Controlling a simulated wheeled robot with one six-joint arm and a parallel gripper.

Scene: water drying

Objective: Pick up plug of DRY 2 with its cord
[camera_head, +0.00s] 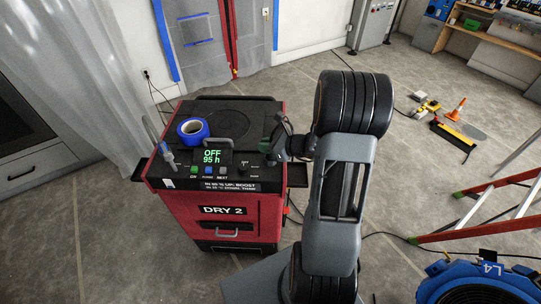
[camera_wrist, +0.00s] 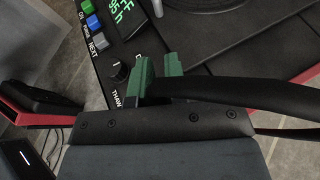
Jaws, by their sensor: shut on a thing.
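The DRY 2 dryer (camera_head: 225,210) is a red and black machine on the floor, its display reading OFF and 95 h. My gripper (camera_head: 277,140) is above the right side of its top panel. In the wrist view its green fingers (camera_wrist: 159,75) are close together over the panel near the THAW knob. A thick black cord (camera_wrist: 235,90) runs from between the fingers to the right. The plug at its end is mostly hidden by the fingers, and I cannot make out its prongs. The gripper is shut on it.
A blue tape roll (camera_head: 193,130) lies on the dryer's top. A wall outlet (camera_head: 146,74) with a cord is at the back left. A red ladder (camera_head: 480,228) and a blue machine (camera_head: 475,280) stand at right. An orange cone (camera_head: 457,110) is farther back.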

